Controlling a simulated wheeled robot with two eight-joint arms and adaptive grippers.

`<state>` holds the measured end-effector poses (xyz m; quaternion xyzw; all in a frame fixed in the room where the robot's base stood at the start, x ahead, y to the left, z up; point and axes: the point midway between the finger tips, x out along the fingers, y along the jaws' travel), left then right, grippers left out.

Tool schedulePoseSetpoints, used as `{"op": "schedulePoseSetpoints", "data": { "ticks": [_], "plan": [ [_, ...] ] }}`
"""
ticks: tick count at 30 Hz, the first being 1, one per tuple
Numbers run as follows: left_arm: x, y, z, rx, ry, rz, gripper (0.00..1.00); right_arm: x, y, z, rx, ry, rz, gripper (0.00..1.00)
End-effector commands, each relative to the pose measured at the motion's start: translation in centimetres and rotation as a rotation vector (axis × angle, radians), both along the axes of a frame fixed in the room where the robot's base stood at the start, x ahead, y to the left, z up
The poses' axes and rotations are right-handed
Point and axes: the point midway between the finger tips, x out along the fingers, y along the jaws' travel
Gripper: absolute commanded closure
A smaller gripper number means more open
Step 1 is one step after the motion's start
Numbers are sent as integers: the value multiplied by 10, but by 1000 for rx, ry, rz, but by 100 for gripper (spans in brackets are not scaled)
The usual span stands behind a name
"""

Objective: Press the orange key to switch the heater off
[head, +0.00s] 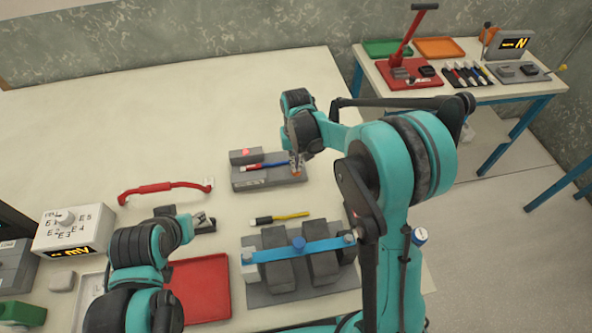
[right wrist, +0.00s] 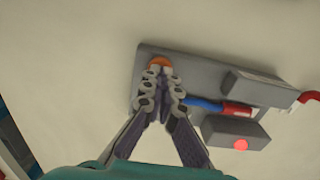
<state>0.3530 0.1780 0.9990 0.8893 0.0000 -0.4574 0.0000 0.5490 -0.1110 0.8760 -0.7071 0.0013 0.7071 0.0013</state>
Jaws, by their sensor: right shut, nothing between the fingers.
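The heater is a flat grey base (head: 270,180) with a grey block on it and a red light (head: 245,151) that glows. A blue and red pen-like piece (head: 262,166) lies across it. In the right wrist view the base (right wrist: 195,68), the lit red light (right wrist: 241,145) and the round orange key (right wrist: 159,62) show. My right gripper (right wrist: 160,78) is shut and empty, its tips at the orange key and partly covering it. I cannot tell whether they touch. In the head view it (head: 297,168) is over the base's right end. My left gripper (head: 203,221) hangs low at the left, its jaws unclear.
A red handle (head: 165,188) lies left of the heater. A black and yellow pen (head: 279,218) and a grey fixture with a blue bar (head: 300,252) are in front. A red tray (head: 200,287) and a meter box (head: 75,230) stand at left. The table's back is clear.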

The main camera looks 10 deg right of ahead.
Motion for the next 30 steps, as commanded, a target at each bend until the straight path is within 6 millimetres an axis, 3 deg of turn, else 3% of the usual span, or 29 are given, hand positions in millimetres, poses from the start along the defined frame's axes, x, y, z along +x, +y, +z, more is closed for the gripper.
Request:
{"op": "schedulePoseSetpoints", "data": {
  "ticks": [11,30],
  "plan": [
    [0,0,-4,0,0,0,60,0,0,-6,0,0,0,100],
    [0,0,39,0,0,0,60,0,0,54,0,0,0,100]
  ]
}}
